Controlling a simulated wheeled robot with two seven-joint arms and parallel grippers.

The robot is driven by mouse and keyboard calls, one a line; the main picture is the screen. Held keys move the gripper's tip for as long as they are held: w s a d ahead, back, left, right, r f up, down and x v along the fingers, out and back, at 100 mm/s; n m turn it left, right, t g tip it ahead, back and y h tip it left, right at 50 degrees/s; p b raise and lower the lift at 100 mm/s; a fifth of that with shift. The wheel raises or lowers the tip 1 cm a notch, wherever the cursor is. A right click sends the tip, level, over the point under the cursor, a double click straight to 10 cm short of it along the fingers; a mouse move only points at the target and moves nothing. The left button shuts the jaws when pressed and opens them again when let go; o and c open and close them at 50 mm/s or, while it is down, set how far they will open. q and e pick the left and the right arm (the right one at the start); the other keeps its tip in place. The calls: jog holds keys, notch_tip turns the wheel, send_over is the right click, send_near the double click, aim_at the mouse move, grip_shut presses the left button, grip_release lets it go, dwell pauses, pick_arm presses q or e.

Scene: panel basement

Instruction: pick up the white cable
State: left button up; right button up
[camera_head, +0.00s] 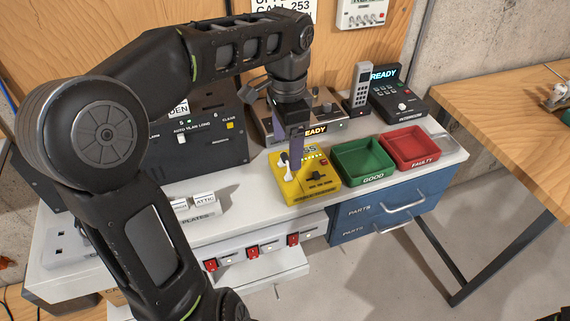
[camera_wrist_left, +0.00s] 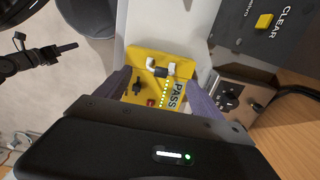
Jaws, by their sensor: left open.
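The white cable (camera_head: 285,168) is small, with white plug ends, and lies on the yellow tester (camera_head: 322,186) on the white bench. Contact cannot be told.
A green GOOD tray (camera_head: 364,178) and a red FAULTY tray (camera_head: 423,164) stand right of the tester. Behind are a dark panel box (camera_head: 215,150), a grey handset (camera_head: 359,86) and a dark READY unit (camera_head: 397,103). White ATTIC plates (camera_head: 204,198) lie left.

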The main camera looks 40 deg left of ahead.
aim_at(286, 155)
pick_arm(q)
notch_tip(286, 155, down, 5)
jog(key=shift+p, duration=0.5)
jog(key=shift+s, duration=0.1)
jog(key=c, duration=1.6)
notch_tip(286, 155, up, 7)
jog(key=shift+f+b, duration=0.1)
jog(key=shift+b, duration=0.3)
notch_tip(286, 155, up, 3)
jog(key=shift+a+r+p, duration=0.1)
jog(key=shift+r+p, duration=0.1)
jog(key=shift+p, duration=1.05)
